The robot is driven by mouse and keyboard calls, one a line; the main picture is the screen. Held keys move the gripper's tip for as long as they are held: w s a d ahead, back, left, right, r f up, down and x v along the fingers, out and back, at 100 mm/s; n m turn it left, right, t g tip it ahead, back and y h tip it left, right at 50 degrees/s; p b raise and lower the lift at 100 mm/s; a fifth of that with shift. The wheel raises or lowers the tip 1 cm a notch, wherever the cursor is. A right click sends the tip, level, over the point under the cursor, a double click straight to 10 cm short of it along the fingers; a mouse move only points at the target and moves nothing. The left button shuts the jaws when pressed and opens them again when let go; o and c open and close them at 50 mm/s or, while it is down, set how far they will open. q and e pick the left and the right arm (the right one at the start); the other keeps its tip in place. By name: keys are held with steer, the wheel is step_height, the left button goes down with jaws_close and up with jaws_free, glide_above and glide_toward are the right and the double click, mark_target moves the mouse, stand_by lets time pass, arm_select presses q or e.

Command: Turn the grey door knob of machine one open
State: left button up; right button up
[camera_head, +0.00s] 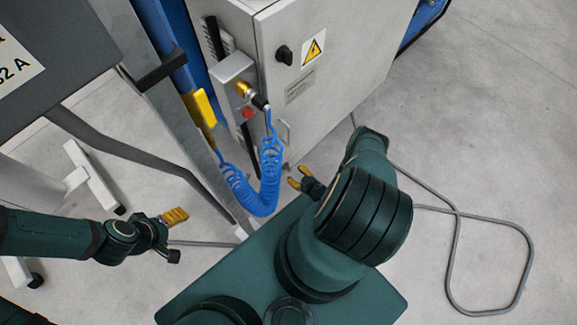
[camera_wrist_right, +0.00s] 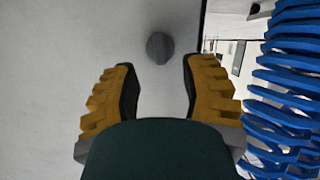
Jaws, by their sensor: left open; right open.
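A round grey knob (camera_wrist_right: 160,47) sits on a pale door panel (camera_wrist_right: 105,30) in the right wrist view. It lies ahead of my open right gripper (camera_wrist_right: 158,90), just beyond the tips and roughly centred between them; nothing is held. In the head view my right gripper (camera_head: 298,180) is by the lower front corner of the grey cabinet (camera_head: 340,70). I cannot clearly make out the grey knob there. My left gripper (camera_head: 176,217) is open, empty and low at the left, away from the cabinet.
A blue coiled hose (camera_head: 262,190) hangs beside the cabinet and fills the right side of the wrist view (camera_wrist_right: 290,80). A black knob (camera_head: 284,54) and warning sign (camera_head: 313,48) are higher on the door. A grey cable (camera_head: 455,250) lies on the open floor at right.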

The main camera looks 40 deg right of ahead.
mark_target(290, 170)
steer(key=b+x, duration=0.1)
steer(key=x, duration=0.4)
steer(key=shift+w+f, duration=0.1)
steer(key=shift+w, duration=0.25)
steer(key=shift+o, duration=0.2)
jaws_close()
